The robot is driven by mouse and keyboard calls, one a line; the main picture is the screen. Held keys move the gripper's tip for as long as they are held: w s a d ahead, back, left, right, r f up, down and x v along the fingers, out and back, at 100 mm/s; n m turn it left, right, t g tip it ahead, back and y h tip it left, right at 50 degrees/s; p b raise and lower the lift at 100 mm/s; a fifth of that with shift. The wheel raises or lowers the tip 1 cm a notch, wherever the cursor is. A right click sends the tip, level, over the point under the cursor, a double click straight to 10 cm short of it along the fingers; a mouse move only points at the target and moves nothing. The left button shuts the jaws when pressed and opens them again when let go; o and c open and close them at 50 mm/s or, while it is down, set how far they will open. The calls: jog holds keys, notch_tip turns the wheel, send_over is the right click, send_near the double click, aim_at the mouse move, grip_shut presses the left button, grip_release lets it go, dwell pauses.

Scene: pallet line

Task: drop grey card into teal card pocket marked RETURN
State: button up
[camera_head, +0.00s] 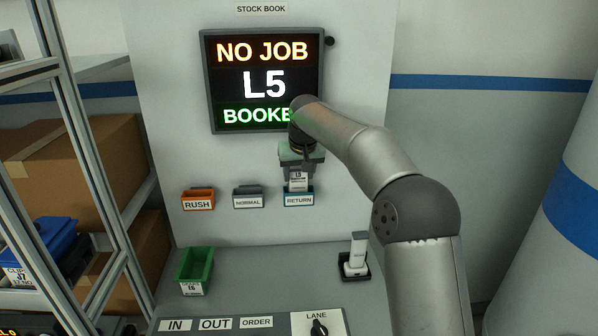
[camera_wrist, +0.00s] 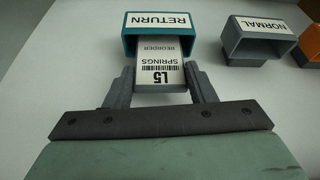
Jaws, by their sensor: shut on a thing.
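The pale grey card (camera_head: 298,181), printed L5 SPRINGS REORDER, is upright at the wall panel; it also shows in the wrist view (camera_wrist: 161,76). My gripper (camera_wrist: 162,84) is shut on the card by its side edges. The teal card pocket marked RETURN (camera_head: 299,201) is directly below the card in the head view. In the wrist view the card's far end reaches the mouth of the teal pocket (camera_wrist: 129,36) and appears to be inside it. How deep it sits is hidden by the pocket's front.
The NORMAL pocket (camera_head: 248,202) and orange RUSH pocket (camera_head: 198,204) are to the left on the panel. A screen (camera_head: 262,80) above reads NO JOB, L5. Below are a green bin (camera_head: 195,270), a black holder with a pale block (camera_head: 354,262), and a LANE knob (camera_head: 319,328).

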jog(key=shift+f, duration=0.4)
jog(key=o, duration=1.2)
jog(key=v, duration=1.3)
jog(key=shift+w+r, duration=0.15)
jog(key=shift+w, duration=0.05)
jog(key=s+d+f+m+g, duration=0.1)
jog(key=s+d+f, duration=0.5)
jog(key=s, duration=0.7)
jog(key=s+d+f+m+g, duration=0.1)
jog(key=s+d+f, duration=0.5)
jog(key=s, duration=0.8)
jog(key=s+d+f+m+g+h, duration=0.1)
jog(key=s+d+f, duration=0.6)
jog(key=s+f, duration=0.3)
jog(key=s, duration=0.3)
jog(key=shift+s+f, duration=0.25)
jog(key=shift+s, duration=0.05)
